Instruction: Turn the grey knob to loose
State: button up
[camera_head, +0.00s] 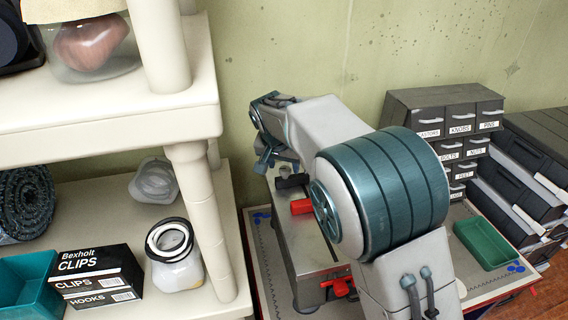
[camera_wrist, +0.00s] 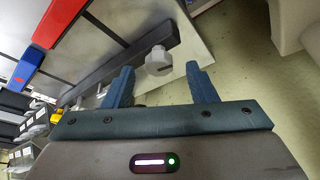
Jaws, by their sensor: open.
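The grey knob (camera_wrist: 158,61) shows in the wrist view, light grey with a dark slot-like mark on its near side. It sits beside a long dark bar on a pale grey surface. My gripper (camera_wrist: 160,70) is open, with one blue finger to the left of the knob and one to the right. The knob appears just beyond the fingertips, roughly centred between them; I see no contact. In the head view my gripper (camera_head: 265,160) is small and partly hidden by my arm, above the grey machine (camera_head: 302,241).
The machine bears a red block-like part (camera_head: 301,207) and a red lever (camera_head: 340,288). It stands on a bordered mat (camera_head: 262,262) with a green tray (camera_head: 485,245). A drawer cabinet (camera_head: 445,97) is at right. A cream shelf (camera_head: 110,116) stands close at left, with the wall behind.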

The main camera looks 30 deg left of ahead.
jog(key=shift+x, duration=0.75)
jog(key=c, duration=1)
jog(key=shift+o, duration=0.2)
